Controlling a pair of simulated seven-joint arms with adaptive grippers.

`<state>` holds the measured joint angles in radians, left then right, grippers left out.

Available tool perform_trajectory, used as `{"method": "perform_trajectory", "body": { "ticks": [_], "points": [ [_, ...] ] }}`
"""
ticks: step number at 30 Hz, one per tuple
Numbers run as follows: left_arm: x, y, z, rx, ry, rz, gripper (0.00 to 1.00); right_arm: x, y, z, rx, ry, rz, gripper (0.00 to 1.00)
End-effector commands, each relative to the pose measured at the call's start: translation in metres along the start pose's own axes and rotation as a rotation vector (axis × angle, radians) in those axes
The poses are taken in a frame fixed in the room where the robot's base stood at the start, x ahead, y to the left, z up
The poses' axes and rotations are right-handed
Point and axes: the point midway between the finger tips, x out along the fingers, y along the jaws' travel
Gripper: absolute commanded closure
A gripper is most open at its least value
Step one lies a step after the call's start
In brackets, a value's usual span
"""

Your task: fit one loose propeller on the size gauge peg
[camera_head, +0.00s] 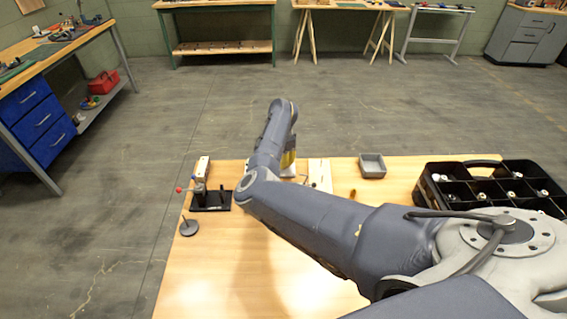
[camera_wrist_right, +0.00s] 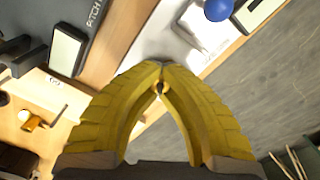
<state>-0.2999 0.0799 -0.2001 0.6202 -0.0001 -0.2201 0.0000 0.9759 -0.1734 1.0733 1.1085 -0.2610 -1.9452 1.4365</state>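My right gripper (camera_wrist_right: 160,70) has yellow fingers whose tips meet in the right wrist view. A small round brass-coloured bit with a dark middle shows where they meet; I cannot tell if it is a held part. In the head view my right arm hides most of this gripper, leaving a yellow sliver (camera_head: 289,158) above the far part of the table. A brass-coloured piece (camera_head: 352,193) lies loose on the table; it also shows in the right wrist view (camera_wrist_right: 32,121). I cannot make out which piece is the gauge peg. My left gripper is not in view.
A black divided organizer (camera_head: 430,190) with several small parts stands on the wooden table (camera_head: 215,285) at the right. A small grey bin (camera_head: 372,166) sits at the back. A black stand (camera_head: 212,201) and a grey disc (camera_head: 189,228) are at the left. The front left is clear.

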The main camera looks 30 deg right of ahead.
Motion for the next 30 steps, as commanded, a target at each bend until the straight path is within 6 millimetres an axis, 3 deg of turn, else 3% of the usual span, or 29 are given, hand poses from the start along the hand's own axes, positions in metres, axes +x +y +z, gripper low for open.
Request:
{"method": "perform_trajectory", "body": {
  "ticks": [1,8,20,30],
  "points": [
    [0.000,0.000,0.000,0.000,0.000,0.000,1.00,0.000,0.000,0.000,0.000,0.000,0.000,0.96],
    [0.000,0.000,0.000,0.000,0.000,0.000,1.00,0.000,0.000,0.000,0.001,0.000,0.000,0.70],
    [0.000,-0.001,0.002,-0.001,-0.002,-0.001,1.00,-0.009,-0.001,0.000,0.001,0.000,-0.002,0.69],
    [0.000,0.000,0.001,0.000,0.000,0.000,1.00,-0.065,-0.002,0.000,0.002,0.000,-0.005,0.69]
  ]
}}
